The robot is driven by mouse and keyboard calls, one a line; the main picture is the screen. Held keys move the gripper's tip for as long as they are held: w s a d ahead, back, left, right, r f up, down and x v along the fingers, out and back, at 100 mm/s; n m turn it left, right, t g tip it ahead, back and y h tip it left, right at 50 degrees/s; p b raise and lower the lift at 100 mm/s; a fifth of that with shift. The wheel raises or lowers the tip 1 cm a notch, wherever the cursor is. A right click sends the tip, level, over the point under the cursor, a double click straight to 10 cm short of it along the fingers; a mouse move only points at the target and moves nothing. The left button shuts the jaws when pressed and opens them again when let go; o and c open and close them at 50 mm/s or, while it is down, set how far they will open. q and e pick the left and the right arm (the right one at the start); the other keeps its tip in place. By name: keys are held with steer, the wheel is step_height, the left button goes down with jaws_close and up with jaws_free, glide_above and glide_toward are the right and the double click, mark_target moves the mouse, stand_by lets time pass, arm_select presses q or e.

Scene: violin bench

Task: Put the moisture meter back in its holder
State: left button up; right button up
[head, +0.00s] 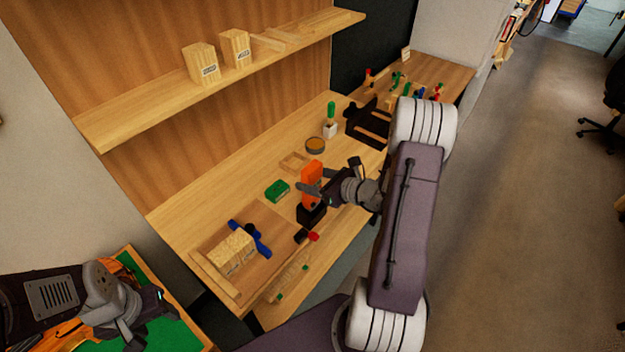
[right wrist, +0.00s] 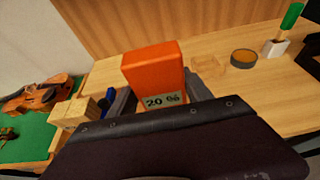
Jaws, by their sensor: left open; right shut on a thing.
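The orange moisture meter (head: 313,173) stands roughly upright over the bench in the head view. In the right wrist view the meter (right wrist: 153,70) shows a display reading "20 %". My right gripper (head: 318,188) is shut on the meter, with a finger on each side of it. The black holder (head: 311,215) is directly below the meter on the bench. The meter's lower end meets the holder's top in the picture; I cannot tell whether it is inside or just above. My left gripper (head: 150,312) is open and empty at the lower left, away from the meter.
A green block (head: 277,190), a wooden frame (head: 294,162) and a round tin (head: 316,146) lie behind the holder. A wooden block with a blue clamp (head: 262,240) is to its left. A red-and-black item (head: 307,236) lies just in front. A violin on green cloth (right wrist: 40,97) is far left.

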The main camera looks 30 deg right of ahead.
steer(key=shift+f, duration=0.15)
steer(key=shift+f+b, duration=2.3)
steer(key=shift+b, duration=0.15)
steer(key=o, duration=1.7)
steer(key=shift+s, duration=0.1)
steer(key=v, duration=0.9)
steer(key=shift+b, duration=0.4)
